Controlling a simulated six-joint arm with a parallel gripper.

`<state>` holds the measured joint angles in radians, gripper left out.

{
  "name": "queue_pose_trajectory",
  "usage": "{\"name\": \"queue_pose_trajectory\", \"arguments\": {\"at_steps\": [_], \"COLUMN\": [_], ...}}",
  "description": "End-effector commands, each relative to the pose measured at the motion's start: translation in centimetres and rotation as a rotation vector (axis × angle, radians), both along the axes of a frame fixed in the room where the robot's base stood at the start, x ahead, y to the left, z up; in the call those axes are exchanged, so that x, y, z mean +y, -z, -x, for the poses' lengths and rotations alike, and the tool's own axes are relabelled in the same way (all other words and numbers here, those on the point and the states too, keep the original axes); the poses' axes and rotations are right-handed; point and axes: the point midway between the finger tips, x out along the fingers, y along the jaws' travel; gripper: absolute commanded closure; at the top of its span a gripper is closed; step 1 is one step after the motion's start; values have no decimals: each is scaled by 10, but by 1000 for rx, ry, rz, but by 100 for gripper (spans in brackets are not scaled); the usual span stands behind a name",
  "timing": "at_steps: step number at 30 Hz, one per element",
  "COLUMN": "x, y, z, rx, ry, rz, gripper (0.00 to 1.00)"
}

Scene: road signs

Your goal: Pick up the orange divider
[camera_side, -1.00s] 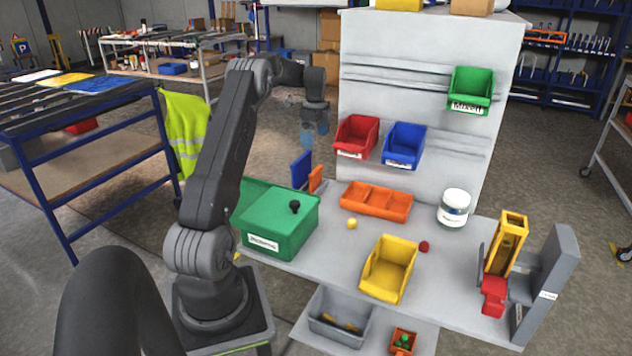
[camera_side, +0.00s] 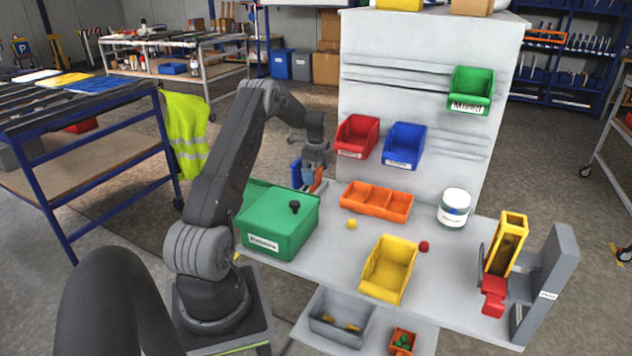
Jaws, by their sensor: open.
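The orange divider (camera_side: 318,186) stands upright behind the green lidded box, at the back left of the workbench. Only its lower part shows; my gripper covers the rest. A blue divider (camera_side: 296,174) stands close on its left. My gripper (camera_side: 311,178) points down, open, at the height of the dividers and very near the orange one. Its fingers are small and partly mixed with the dividers in the picture, so I cannot tell whether they straddle or touch the orange divider.
The green box (camera_side: 275,228) with a black knob stands just in front. An orange compartment tray (camera_side: 377,202) is to the right, with a yellow ball (camera_side: 352,224) near it. A yellow bin (camera_side: 389,270), red ball (camera_side: 424,246) and white jar (camera_side: 454,209) stand further right.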

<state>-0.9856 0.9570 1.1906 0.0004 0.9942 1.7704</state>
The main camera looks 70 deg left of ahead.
Motion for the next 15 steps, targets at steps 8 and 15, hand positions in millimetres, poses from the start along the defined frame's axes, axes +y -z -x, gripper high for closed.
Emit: {"name": "queue_pose_trajectory", "arguments": {"at_steps": [8, 15], "x": [0, 0], "y": [8, 7], "z": [0, 0], "rx": [0, -1], "ry": [0, 0], "rz": [-1, -1], "gripper": [0, 22]}}
